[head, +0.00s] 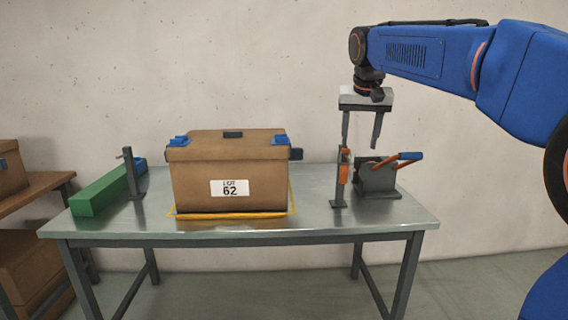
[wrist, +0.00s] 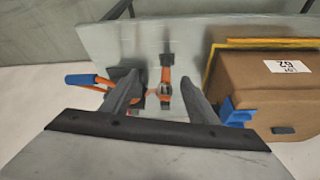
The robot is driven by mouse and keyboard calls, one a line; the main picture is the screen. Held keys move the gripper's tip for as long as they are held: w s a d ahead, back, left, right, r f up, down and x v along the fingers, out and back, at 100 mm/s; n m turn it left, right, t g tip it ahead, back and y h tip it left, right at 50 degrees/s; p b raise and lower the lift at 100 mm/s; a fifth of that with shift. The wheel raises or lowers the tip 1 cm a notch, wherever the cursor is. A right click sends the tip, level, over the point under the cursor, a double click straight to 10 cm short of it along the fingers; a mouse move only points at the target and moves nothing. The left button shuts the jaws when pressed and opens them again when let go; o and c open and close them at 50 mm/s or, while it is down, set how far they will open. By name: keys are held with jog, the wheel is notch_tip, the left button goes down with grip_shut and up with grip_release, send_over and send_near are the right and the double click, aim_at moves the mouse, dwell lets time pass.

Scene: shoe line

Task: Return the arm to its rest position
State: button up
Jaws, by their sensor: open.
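My blue arm reaches in from the right in the head view. My gripper (head: 361,128) hangs from it, pointing down, above the right part of the metal table (head: 330,222). Its two fingers are apart with nothing held between them. In the wrist view my gripper (wrist: 158,92) shows both dark fingers spread. An orange-and-grey upright fixture (head: 343,172) stands below, close to the left finger in the head view. It also shows between the fingers in the wrist view (wrist: 166,75); I cannot tell whether anything touches.
A grey device (head: 376,178) with a blue-tipped orange lever (head: 411,156) stands right of the fixture. A brown box (head: 228,172) labelled LOT 62 sits within a yellow outline (head: 230,214). A green block (head: 107,190) and grey post (head: 131,174) are at left. Shelved boxes (head: 12,170) stand far left.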

jog(key=s+d+f+n, duration=0.1)
jog(key=s+d+f, duration=0.1)
jog(key=s+f, duration=1.2)
jog(key=s+d+f+n+y, duration=0.1)
jog(key=s+f, duration=1.4)
jog(key=s, duration=0.8)
jog(key=shift+d+f, duration=0.2)
jog(key=shift+d, duration=0.15)
